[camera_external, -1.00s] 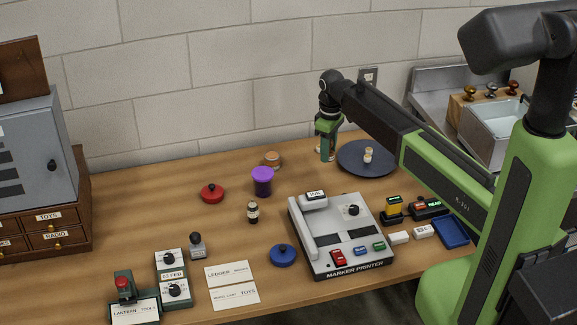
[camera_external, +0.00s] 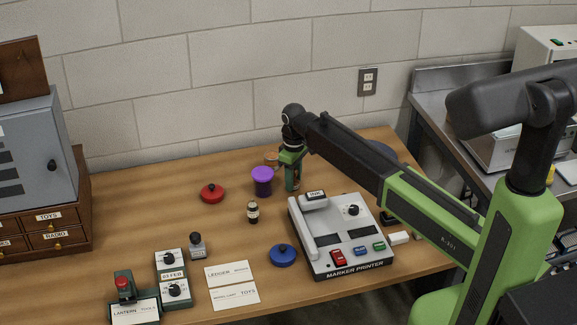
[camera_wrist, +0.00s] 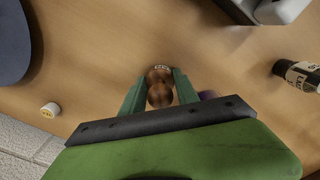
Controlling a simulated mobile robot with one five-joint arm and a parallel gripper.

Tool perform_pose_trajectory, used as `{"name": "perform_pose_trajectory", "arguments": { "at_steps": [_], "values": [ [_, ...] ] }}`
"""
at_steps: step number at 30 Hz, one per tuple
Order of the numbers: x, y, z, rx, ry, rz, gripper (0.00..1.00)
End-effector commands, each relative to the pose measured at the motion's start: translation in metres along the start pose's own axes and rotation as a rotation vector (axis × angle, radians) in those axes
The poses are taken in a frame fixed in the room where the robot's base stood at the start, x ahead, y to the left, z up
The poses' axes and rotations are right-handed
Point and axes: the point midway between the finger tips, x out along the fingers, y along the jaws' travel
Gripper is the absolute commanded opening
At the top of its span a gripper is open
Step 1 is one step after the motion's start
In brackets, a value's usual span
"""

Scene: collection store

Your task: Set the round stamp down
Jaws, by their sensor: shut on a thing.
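My gripper (camera_external: 291,187) is low over the wooden table, just right of the purple-lidded jar (camera_external: 262,181) and behind the marker printer (camera_external: 335,236). In the wrist view its two green fingers (camera_wrist: 160,88) are shut on the round stamp (camera_wrist: 160,93), which shows as a brown rounded wooden handle. The stamp's underside is hidden, and I cannot tell whether it touches the table. In the external view the fingers hide the stamp.
A dark bottle (camera_external: 253,211), a red-lidded pot (camera_external: 212,193) and a blue-lidded pot (camera_external: 283,255) stand nearby. A dark round plate (camera_wrist: 12,42) and a small white piece (camera_wrist: 50,109) are left in the wrist view. Bare tabletop lies between bottle and printer.

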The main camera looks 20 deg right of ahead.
Motion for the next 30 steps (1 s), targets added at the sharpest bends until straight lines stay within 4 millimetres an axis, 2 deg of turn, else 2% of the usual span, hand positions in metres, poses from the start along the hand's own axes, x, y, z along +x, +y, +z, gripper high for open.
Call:
{"name": "perform_pose_trajectory", "arguments": {
  "at_steps": [9, 10, 15, 25, 30],
  "values": [
    [0.003, 0.000, 0.000, 0.000, 0.000, 0.000, 0.00],
    [0.002, 0.000, 0.000, 0.000, 0.000, 0.000, 0.39],
    [0.001, 0.000, 0.000, 0.000, 0.000, 0.000, 0.58],
    [-0.001, 0.000, 0.000, 0.000, 0.000, 0.000, 0.58],
    [-0.018, 0.000, 0.000, 0.000, 0.000, 0.000, 0.58]
  ]
}}
